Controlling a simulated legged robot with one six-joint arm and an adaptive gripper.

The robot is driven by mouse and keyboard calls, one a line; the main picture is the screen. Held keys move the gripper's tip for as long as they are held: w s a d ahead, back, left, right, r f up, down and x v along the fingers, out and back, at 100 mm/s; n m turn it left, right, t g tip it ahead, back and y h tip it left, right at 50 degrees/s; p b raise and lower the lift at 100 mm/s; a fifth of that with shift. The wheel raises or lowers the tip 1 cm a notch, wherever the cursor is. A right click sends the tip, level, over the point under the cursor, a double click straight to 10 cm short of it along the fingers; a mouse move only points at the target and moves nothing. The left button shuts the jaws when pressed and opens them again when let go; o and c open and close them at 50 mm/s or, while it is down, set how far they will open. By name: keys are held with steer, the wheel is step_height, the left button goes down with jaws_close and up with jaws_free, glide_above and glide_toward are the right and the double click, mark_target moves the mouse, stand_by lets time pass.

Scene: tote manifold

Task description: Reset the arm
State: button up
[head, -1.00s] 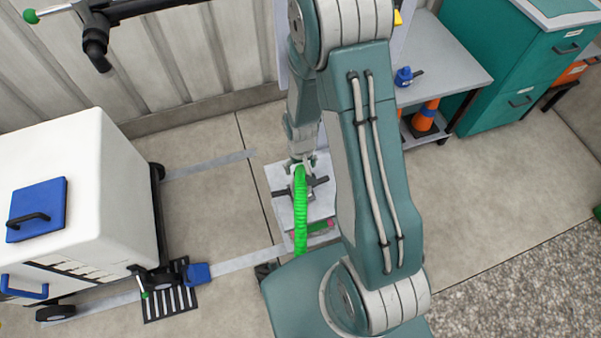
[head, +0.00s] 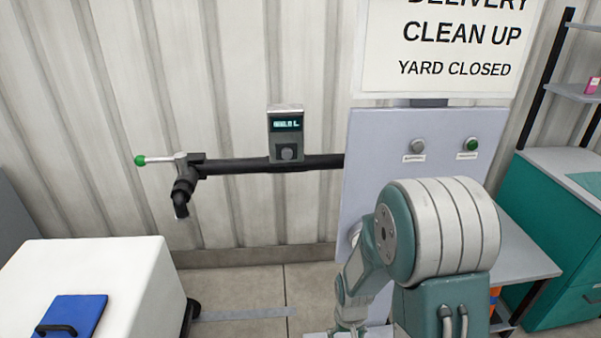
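My arm rises at the lower right of the head view, its upper link and large white-banded joint in front of a grey panel. Its forearm points down to the left of that joint. My gripper (head: 347,328) shows only in part at the bottom edge, over a pale surface. Its fingertips are cut off, so I cannot tell whether it is open or holds anything.
A black pipe with a tap (head: 183,190) and green-ended lever runs along the wall, with a display meter (head: 286,137) on it. The grey panel (head: 375,150) carries a grey and a green button (head: 471,145). A white tote (head: 110,262) stands left; a teal cabinet (head: 565,235) stands right.

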steer(key=s+r+t, duration=0.2)
steer(key=s+r, duration=0.1)
steer(key=r, duration=0.9)
steer(key=s+r+t, duration=0.2)
steer(key=s+r, duration=0.2)
steer(key=r, duration=0.8)
steer(key=s+r+t, duration=0.1)
steer(key=s+r, duration=0.5)
steer(key=s, duration=0.1)
steer(key=shift+s+r+t, duration=0.15)
steer(key=shift+s+t, duration=0.05)
steer(key=shift+t, duration=0.1)
